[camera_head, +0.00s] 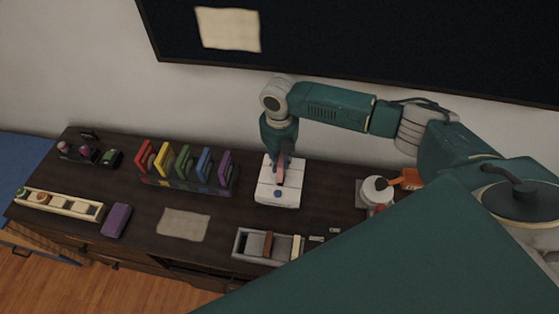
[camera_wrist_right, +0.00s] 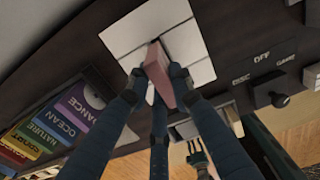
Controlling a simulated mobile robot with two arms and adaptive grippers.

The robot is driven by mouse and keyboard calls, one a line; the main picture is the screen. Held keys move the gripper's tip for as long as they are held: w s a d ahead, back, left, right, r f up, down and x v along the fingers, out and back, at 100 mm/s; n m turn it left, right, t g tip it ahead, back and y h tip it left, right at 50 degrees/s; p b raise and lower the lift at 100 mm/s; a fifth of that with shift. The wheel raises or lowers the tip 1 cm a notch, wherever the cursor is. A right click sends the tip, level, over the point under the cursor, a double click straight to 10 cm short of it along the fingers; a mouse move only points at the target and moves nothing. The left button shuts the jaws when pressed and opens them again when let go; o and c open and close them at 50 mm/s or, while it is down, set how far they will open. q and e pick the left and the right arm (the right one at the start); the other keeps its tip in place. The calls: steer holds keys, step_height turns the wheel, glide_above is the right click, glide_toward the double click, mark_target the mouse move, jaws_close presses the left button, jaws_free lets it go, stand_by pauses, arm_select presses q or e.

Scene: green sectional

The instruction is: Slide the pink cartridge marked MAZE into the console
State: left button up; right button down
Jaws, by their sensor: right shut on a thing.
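My right gripper (camera_head: 280,157) is shut on the pink cartridge (camera_head: 280,174), directly over the white console (camera_head: 278,195). In the right wrist view the pink cartridge (camera_wrist_right: 160,70) stands on edge between the fingers of the right gripper (camera_wrist_right: 160,85). Its far end is at the dark slot in the console (camera_wrist_right: 130,32); I cannot tell how deep it sits. No MAZE marking is readable. A small shape that looks like my left gripper (camera_wrist_right: 197,155) shows low in the right wrist view, too small to judge.
A rack of coloured cartridges (camera_head: 190,184) stands left of the console. A purple box (camera_head: 116,220), a paper sheet (camera_head: 184,224) and a grey tray (camera_head: 248,244) lie near the front. A selector knob (camera_wrist_right: 272,90) shows in the wrist view.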

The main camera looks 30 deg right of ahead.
steer(key=shift+p, duration=0.55)
stand_by(0.5)
steer(key=shift+f+b, duration=1.6)
steer(key=shift+f, duration=0.95)
steer(key=c, duration=1.5)
jaws_free()
steer(key=shift+o, duration=0.2)
steer(key=shift+r, duration=0.15)
step_height(320, 180, up, 12)
steer(key=shift+f, duration=0.1)
steer(key=shift+f, duration=0.1)
